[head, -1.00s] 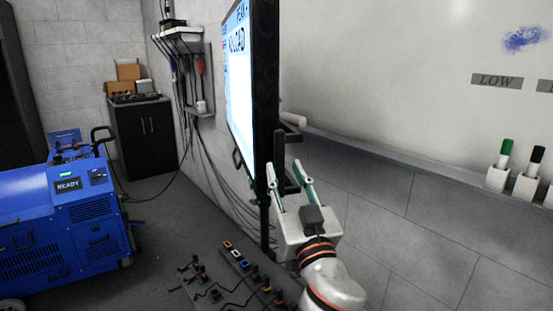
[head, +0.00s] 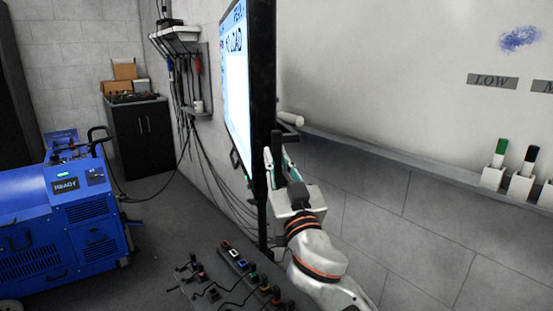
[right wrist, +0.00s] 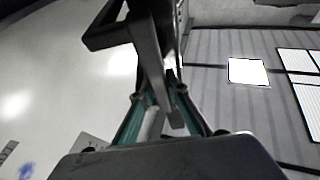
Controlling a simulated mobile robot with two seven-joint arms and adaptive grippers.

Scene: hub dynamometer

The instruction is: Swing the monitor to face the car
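The monitor (head: 237,85) shows at a steep angle in the head view. Its lit screen faces left and its dark edge (head: 263,95) is toward me. A dark upright handle (head: 277,160) stands out beside that edge; a dark bar frame (right wrist: 142,45) rises in the right wrist view. My right gripper (head: 279,160) is at the handle, its teal fingers on either side of the dark bar in the right wrist view (right wrist: 161,94). Whether they press on it I cannot tell. My left gripper is not in view. No car is in view.
A whiteboard (head: 400,70) with a marker ledge (head: 420,165) runs along the right. Cables hang on the wall behind the monitor. A blue machine reading READY (head: 70,215) stands at left, and a dark cabinet (head: 142,137) at the back. Plugs and sockets (head: 235,262) lie low in front.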

